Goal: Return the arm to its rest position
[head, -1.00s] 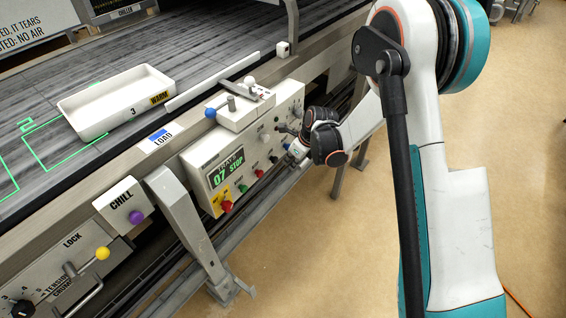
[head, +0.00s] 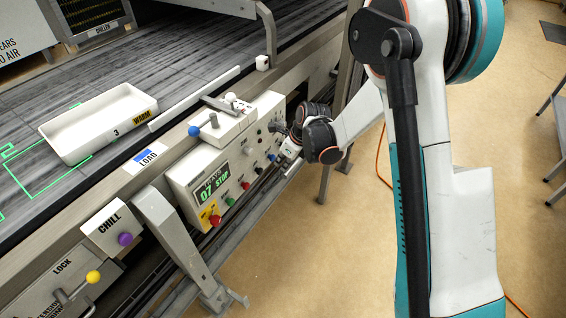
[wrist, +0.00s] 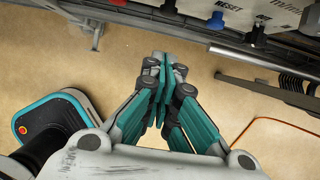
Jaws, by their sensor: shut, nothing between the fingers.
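My gripper shows in the wrist view (wrist: 165,80) with its teal fingers closed together and nothing between them. Bare tan floor lies behind the fingertips. In the head view my arm comes down on the right side and bends left, so its wrist end is close to the front of the control panel (head: 181,178). The fingers are hard to make out there. The panel's display reads "07 STOP".
A white tray (head: 85,135) marked 3 and WARM lies on the dark conveyor belt (head: 190,60). Metal legs (head: 185,245) stand below. The floor (head: 290,250) is open.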

